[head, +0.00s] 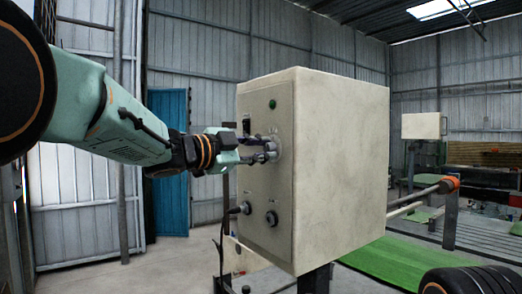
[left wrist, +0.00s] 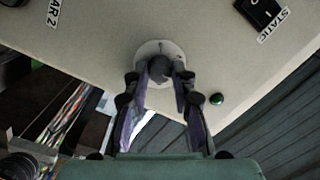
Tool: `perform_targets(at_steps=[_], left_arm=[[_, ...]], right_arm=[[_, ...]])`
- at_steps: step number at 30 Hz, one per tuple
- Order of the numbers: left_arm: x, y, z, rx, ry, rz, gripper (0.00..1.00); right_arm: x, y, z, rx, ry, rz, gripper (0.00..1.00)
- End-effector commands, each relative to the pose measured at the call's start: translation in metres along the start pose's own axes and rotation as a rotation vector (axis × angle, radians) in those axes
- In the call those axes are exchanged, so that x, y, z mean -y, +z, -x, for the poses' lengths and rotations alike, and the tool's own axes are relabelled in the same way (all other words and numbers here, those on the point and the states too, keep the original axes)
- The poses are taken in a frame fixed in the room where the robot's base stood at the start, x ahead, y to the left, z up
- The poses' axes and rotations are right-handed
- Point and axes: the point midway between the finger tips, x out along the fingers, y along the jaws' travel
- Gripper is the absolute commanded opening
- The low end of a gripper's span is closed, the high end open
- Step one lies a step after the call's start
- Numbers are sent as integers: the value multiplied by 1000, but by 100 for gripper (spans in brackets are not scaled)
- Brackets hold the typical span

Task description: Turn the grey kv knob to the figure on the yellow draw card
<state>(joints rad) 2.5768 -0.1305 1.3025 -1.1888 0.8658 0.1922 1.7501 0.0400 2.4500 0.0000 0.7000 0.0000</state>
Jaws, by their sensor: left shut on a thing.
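The grey kv knob (left wrist: 160,69) sits on a pale round dial plate (left wrist: 158,49) on the control box face, in the left wrist view. My left gripper (left wrist: 160,82) has one finger on each side of the knob and is shut on it. In the head view my left gripper (head: 268,151) reaches the panel from the left and covers most of the knob. The dial's figures are too small to read, and I cannot tell where the knob points. I see no yellow draw card in either view. My right gripper is not in view.
The cream control box (head: 340,165) has a green lamp (head: 272,104), a black rocker switch (head: 246,126) labelled STATIC, and two lower fittings, left (head: 245,208) and right (head: 271,218). A roller frame (head: 450,215) and green mat (head: 400,262) lie to the right.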

Motion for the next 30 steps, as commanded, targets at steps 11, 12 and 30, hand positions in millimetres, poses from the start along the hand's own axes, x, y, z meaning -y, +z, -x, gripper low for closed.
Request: perform_targets(at_steps=[11,12,30], left_arm=[[-2,1,0,0,3,-7,0],[-2,1,0,0,3,-14,0],[-5,5,1,-18,-26,-431,0]], right_arm=[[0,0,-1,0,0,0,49],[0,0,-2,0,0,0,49],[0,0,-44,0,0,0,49]])
